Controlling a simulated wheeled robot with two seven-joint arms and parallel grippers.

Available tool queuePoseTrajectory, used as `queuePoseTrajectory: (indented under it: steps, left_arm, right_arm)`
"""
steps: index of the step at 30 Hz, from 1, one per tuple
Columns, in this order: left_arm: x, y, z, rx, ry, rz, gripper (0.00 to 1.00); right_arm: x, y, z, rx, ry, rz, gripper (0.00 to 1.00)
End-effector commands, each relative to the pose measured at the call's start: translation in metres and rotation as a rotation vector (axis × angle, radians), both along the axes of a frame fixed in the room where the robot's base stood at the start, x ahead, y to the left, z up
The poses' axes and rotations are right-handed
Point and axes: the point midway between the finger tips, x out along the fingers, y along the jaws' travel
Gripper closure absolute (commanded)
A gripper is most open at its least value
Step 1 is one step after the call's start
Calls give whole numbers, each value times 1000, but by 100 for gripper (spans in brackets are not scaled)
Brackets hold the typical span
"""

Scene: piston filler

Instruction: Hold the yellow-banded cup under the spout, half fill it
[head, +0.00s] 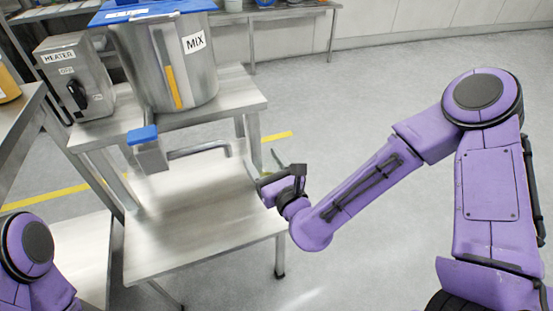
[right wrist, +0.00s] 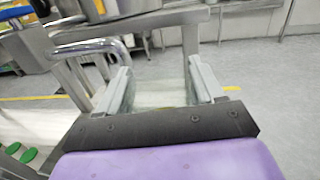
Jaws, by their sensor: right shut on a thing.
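The metal spout (head: 205,150) runs right from a valve with a blue handle (head: 143,134) below the steel tank labelled MIX (head: 140,60) and bends down at its end. My right gripper (head: 268,169) is right of the spout end, above the lower shelf's right edge. In the right wrist view, its fingers (right wrist: 160,88) are apart and shut on a pale see-through thing (right wrist: 158,98), apparently the cup. I cannot make out its yellow band or any filling. The spout (right wrist: 90,47) shows left of the fingers there, apart from them. My left gripper is out of view.
The steel lower shelf (head: 190,225) under the spout is bare. A heater box (head: 75,75) stands left of the tank. Green discs (right wrist: 28,155) show at lower left in the right wrist view. Open floor (head: 350,100) lies to the right.

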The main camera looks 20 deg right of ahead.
Motion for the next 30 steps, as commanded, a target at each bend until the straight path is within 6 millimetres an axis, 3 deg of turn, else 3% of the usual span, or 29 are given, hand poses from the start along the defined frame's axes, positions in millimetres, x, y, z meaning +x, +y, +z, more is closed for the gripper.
queuePoseTrajectory:
  steps: [1,3,9,13,17,30]
  left_arm:
    - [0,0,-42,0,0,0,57]
    - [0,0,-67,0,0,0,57]
    - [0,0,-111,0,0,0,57]
    - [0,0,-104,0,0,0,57]
    - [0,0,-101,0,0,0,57]
    - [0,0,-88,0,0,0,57]
  right_arm:
    - [-4,8,-38,0,-4,29,63]
    - [-9,20,-57,-1,-10,71,63]
    - [-26,54,-85,-4,-27,198,63]
    - [-40,74,-72,-5,-47,289,63]
    - [-35,75,-70,-8,-63,293,63]
    - [14,74,-66,-9,-64,290,63]
